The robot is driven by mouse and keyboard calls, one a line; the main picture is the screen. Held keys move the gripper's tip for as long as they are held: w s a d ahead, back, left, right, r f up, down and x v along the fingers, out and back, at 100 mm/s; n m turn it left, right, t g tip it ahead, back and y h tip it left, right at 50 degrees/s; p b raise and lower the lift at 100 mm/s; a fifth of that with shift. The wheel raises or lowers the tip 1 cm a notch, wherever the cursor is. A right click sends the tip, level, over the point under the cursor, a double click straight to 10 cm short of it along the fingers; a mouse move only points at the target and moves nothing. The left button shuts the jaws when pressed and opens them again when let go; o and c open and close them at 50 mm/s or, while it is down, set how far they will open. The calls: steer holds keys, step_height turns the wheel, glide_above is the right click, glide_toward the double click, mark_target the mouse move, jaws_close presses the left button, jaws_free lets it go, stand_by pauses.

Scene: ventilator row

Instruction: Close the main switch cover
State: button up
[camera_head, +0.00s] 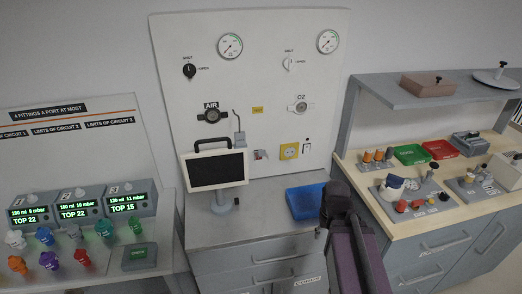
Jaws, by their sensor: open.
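A small red-and-grey fitting (260,155) sits low on the white wall panel, right of the monitor. A yellow square fitting with a round face (289,151) is just right of it, and a small dark-outlined fitting (306,147) is right of that. No label shows which of these is the main switch, and they are too small to tell how any cover stands. My arm (350,235) rises from the bottom edge, right of the middle, in front of the cabinet. I see no fingertips; my gripper is not in view.
A monitor (215,170) and a blue tray (303,202) stand on the grey cabinet top (250,226) below the panel. Ventilator units (75,212) and coloured fittings are at left. A workbench (425,222) with trays and parts is at right, under a shelf (430,97).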

steer(key=shift+o, duration=1.2)
steer(key=shift+r, duration=0.1)
step_height(320, 180, up, 26)
steer(key=n+p, duration=0.3)
steer(key=p, duration=2.4)
glide_above(262, 151)
steer(key=shift+r, duration=0.2)
steer(key=shift+f+b, duration=0.25)
steer(key=shift+b, duration=0.25)
step_height(262, 151, down, 13)
steer(key=b, duration=1.3)
steer(key=shift+f, duration=0.2)
